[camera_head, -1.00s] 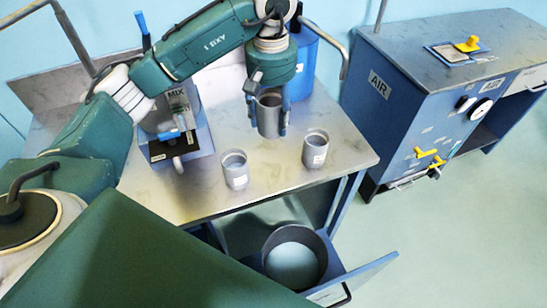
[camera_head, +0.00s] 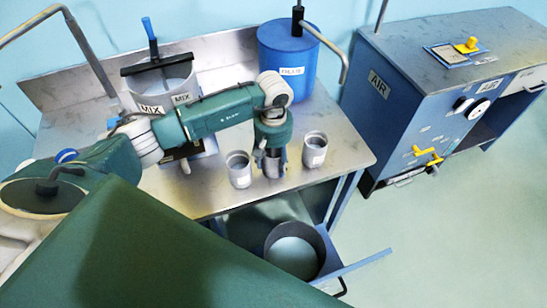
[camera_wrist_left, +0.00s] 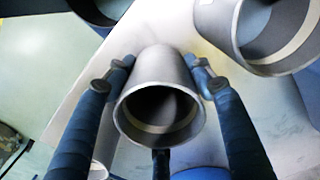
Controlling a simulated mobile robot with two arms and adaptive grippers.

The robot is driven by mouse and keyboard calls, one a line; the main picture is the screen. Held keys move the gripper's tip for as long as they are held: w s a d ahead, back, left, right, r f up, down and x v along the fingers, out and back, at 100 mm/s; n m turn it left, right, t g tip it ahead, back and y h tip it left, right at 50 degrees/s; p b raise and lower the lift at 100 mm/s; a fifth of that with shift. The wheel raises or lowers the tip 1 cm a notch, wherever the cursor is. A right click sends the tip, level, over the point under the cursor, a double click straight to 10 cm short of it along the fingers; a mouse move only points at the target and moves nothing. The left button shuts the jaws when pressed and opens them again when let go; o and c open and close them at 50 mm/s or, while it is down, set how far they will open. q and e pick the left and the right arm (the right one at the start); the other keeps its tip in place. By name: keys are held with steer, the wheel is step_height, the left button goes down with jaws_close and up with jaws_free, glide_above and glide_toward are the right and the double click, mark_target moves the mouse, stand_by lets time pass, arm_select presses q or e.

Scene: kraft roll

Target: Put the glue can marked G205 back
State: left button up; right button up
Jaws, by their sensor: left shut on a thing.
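My left gripper (camera_head: 272,158) points down with its fingers on either side of a grey can (camera_head: 273,168). In the left wrist view the held can (camera_wrist_left: 160,62) is upright with its open mouth toward the camera. It is low over the table's front part, between two similar grey cans, one on the left (camera_head: 239,172) and one on the right (camera_head: 315,151). I cannot tell whether its base touches the table. No readable G205 mark shows on any can. My right gripper is not in view.
The steel table (camera_head: 345,155) also bears a MIX pot (camera_head: 160,88) and a blue drum (camera_head: 287,55) behind. Below its front edge an open drawer (camera_head: 345,268) holds a round grey pot (camera_head: 294,255). A blue AIR cabinet (camera_head: 405,115) stands at the right.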

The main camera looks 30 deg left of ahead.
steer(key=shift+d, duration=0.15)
arm_select(q)
steer(key=shift+f+b, duration=0.15)
steer(key=shift+b, duration=0.15)
steer(key=o, duration=1.3)
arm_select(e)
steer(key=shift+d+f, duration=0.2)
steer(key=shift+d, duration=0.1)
arm_select(q)
steer(key=shift+r, duration=0.2)
steer(key=shift+w+r, duration=0.1)
steer(key=shift+r, duration=0.1)
step_height(320, 180, up, 12)
steer(key=b, duration=0.4)
steer(key=shift+f, duration=0.2)
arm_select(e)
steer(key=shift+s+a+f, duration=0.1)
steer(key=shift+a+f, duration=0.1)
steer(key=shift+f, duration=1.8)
